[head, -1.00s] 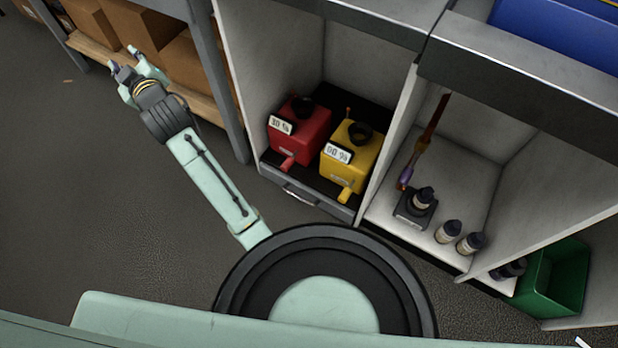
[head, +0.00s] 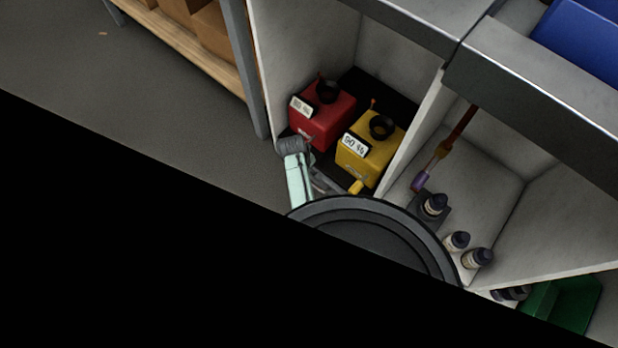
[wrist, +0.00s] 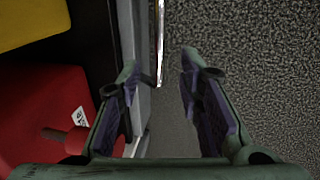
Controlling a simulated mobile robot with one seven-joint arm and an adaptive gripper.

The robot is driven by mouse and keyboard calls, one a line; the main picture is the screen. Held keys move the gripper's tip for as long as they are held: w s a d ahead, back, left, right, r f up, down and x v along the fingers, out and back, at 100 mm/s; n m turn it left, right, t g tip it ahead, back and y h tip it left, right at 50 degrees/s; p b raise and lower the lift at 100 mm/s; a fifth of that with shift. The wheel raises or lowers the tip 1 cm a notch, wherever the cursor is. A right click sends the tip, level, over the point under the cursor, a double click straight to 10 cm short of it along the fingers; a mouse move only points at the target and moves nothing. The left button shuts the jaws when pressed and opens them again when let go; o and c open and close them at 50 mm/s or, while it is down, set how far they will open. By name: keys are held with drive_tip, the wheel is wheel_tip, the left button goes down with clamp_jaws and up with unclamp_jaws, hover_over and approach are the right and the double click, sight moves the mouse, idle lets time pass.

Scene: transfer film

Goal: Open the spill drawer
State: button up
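The spill drawer's grey front (head: 324,182) is low in the cabinet bay, under a red container (head: 325,122) and a yellow container (head: 370,152). My arm and base partly hide it in the head view. In the wrist view the drawer front (wrist: 130,40) runs up the left of centre, with its bright metal handle (wrist: 160,42) standing off it. My gripper (wrist: 161,75) is open and empty. Its fingers are on either side of the line of the handle, the left finger by the drawer front and the right over the floor. Contact cannot be told.
A pale divider (head: 418,125) separates the bay from one with small bottles (head: 457,240) and a brush. A grey rack post (head: 247,70) stands left of the cabinet, by a shelf with boxes. Floor in front is clear where visible. Black fills the head view's lower left.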

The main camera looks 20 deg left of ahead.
drive_tip(key=f, duration=0.3)
drive_tip(key=w+f+b, duration=0.1)
drive_tip(key=f, duration=0.3)
drive_tip(key=shift+w+d+f, duration=0.15)
drive_tip(key=shift+w+d, duration=0.05)
drive_tip(key=shift+c, duration=0.4)
clamp_jaws()
